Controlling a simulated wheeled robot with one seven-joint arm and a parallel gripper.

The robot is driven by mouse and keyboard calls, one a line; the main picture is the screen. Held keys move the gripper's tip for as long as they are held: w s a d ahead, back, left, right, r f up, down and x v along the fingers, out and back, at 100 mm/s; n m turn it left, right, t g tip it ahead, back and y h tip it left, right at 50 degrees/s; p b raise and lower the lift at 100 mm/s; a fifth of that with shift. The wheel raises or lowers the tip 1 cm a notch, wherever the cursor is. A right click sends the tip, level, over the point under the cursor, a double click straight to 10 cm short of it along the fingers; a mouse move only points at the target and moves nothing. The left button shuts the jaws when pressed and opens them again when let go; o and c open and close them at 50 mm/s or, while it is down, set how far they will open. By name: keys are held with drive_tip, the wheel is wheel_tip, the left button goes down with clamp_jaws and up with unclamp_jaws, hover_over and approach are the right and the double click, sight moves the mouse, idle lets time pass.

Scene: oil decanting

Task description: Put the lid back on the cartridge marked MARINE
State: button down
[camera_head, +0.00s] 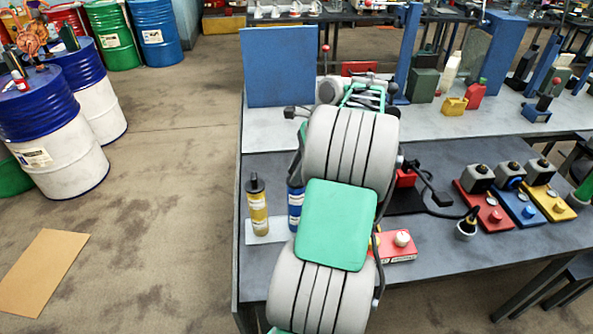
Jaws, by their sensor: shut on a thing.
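A yellow cartridge (258,214) with a black top stands upright on a pale plate (263,238) at the left of the dark tabletop. A blue cartridge (295,206) stands to its right, partly covered by my arm, and its top is hidden. Both carry pale labels too small to read, so I cannot tell which is marked MARINE. My arm rises through the middle of the view. My gripper cannot be made out, so what it holds is hidden. I cannot identify a loose lid.
Red (486,213), blue (520,208) and yellow (551,202) units stand at the right. A cabled black tool (466,228) lies nearer. A blue panel (279,68) stands behind. Drums (60,165) stand at the left.

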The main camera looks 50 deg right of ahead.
drive_tip(key=shift+p, duration=0.55)
drive_tip(key=c, duration=1)
unclamp_jaws()
drive_tip(key=shift+o, duration=0.4)
drive_tip(key=o, duration=0.4)
drive_tip(key=shift+r+p, duration=0.6)
drive_tip(key=shift+r, duration=2.9)
